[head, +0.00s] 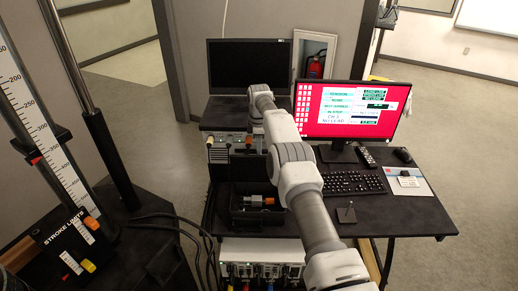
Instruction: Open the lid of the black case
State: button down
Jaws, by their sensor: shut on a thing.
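The black case (236,212) stands on the left part of the dark desk. Its lid (248,168) is raised at the back, roughly upright, so the inside shows. A metal fitting with an orange end (267,201) lies in the case. My arm reaches forward from the bottom right and bends down behind the case. My gripper (250,146) is at the lid's top edge, shut on the lid. Its fingers are small and partly hidden, so the exact contact is unclear.
A monitor with a red screen (345,110), a keyboard (355,182) and a mouse (402,155) are on the right. A dark monitor (248,66) stands behind on an instrument unit (225,150). A test machine (70,240) stands at left. The desk's front right is mostly clear.

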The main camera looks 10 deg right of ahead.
jog(key=shift+s+f, duration=0.15)
jog(key=shift+f, duration=0.25)
jog(key=c, duration=1.1)
grip_release()
jog(key=shift+o, duration=1.4)
jog(key=shift+r, duration=0.2)
jog(key=shift+r, duration=0.1)
jog(key=shift+w+r, duration=0.2)
jog(key=shift+r, duration=0.05)
notch_tip(320, 180, up, 17)
jog(key=s+p, duration=0.1)
jog(key=p, duration=0.4)
jog(key=shift+f+p, duration=0.15)
jog(key=shift+p, duration=0.25)
